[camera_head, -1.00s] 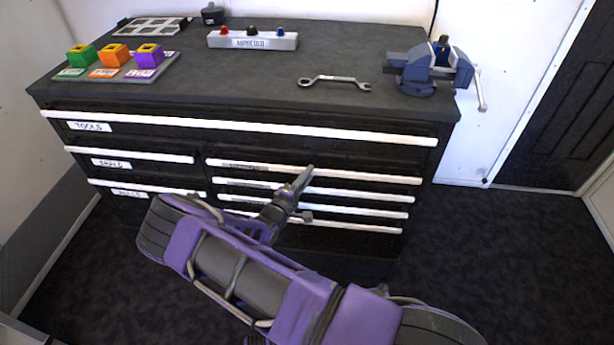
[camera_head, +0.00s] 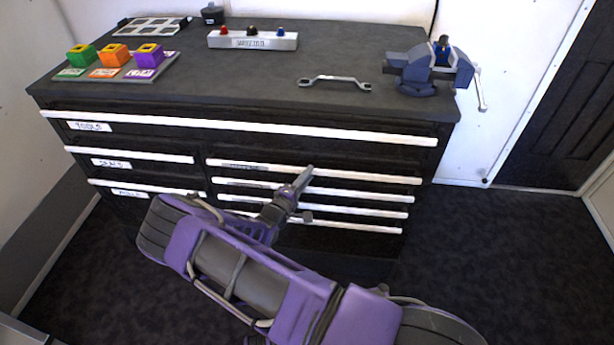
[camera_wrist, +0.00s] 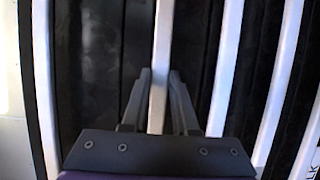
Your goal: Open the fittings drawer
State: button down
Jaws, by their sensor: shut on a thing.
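The black cabinet has a right column of several narrow drawers with long white handles. My gripper (camera_head: 305,176) is at the upper part of this column, near the middle of the handles. In the wrist view my gripper (camera_wrist: 160,76) has one finger on each side of a white drawer handle (camera_wrist: 162,40) and is shut on it. It looks like the top handle (camera_head: 370,176) of the right column, just below the wide tools drawer (camera_head: 260,127). The small labels on the right column are too blurred to read, so I cannot tell which is fittings. The drawers look closed.
The worktop (camera_head: 210,75) carries a wrench (camera_head: 335,81), a blue vise (camera_head: 430,68), a white box with knobs (camera_head: 252,41) and coloured blocks (camera_head: 115,54). Lower handles (camera_head: 360,212) lie close under my gripper. Dark floor (camera_head: 480,260) is free at right.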

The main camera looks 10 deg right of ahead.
jog(key=s+a+p, duration=0.2)
jog(key=s+a, duration=0.1)
jog(key=s, duration=0.7)
jog(key=s+a+p, duration=0.1)
jog(key=s+a, duration=0.2)
jog(key=s, duration=0.7)
jog(key=s+a+p, duration=0.2)
jog(key=s+a, duration=0.1)
jog(key=s, duration=0.7)
jog(key=shift+a+p, duration=0.3)
jog(key=shift+a, duration=0.05)
jog(key=c, duration=0.7)
grip_release()
jog(key=shift+s+a, duration=0.1)
jog(key=shift+a, duration=0.05)
jog(key=b+v, duration=0.1)
jog(key=v, duration=1.6)
jog(key=shift+s+b, duration=0.15)
jog(key=shift+b, duration=0.15)
